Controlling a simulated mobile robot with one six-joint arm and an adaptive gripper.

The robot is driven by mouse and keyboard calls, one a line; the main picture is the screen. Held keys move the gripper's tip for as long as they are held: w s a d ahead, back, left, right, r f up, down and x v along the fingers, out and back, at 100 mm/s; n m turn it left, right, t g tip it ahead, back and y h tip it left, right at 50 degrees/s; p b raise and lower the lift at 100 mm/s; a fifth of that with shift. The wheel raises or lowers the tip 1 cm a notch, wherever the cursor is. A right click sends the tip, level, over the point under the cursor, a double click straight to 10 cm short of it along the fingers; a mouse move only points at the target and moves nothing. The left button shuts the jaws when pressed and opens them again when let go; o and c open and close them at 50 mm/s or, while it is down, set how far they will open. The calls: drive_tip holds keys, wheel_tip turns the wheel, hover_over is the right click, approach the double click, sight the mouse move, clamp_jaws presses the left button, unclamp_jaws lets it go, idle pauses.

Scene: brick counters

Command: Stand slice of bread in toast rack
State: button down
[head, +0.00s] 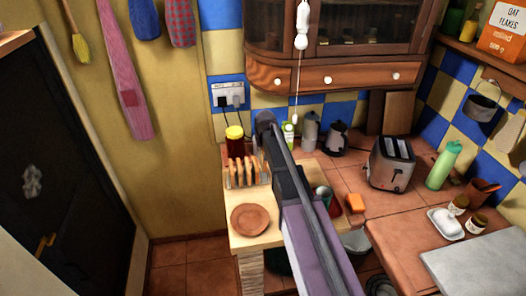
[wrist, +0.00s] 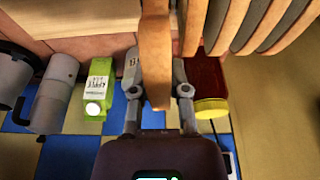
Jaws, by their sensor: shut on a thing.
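My gripper (wrist: 158,92) is shut on a brown slice of bread (wrist: 155,50), which shows edge-on and upright between the two fingers in the wrist view. The wooden toast rack (head: 245,172) stands on the light wooden worktop left of my arm in the head view. Its slats (wrist: 222,25) show at the upper right of the wrist view, to the right of the slice. The slice appears beside the rack and apart from its slats. My arm hides the gripper and slice in the head view.
A red jar with a yellow lid (head: 235,138) stands behind the rack; it is right of the gripper in the wrist view (wrist: 207,85). A brown plate (head: 257,218) lies in front. A green carton (wrist: 98,88), a grey canister (wrist: 55,95) and a toaster (head: 391,163) stand nearby.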

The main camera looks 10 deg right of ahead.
drive_tip(key=shift+f+b, duration=2.5)
drive_tip(key=shift+f, duration=0.2)
drive_tip(key=c, duration=0.5)
unclamp_jaws()
drive_tip(key=shift+c, duration=0.2)
drive_tip(key=shift+r, duration=0.15)
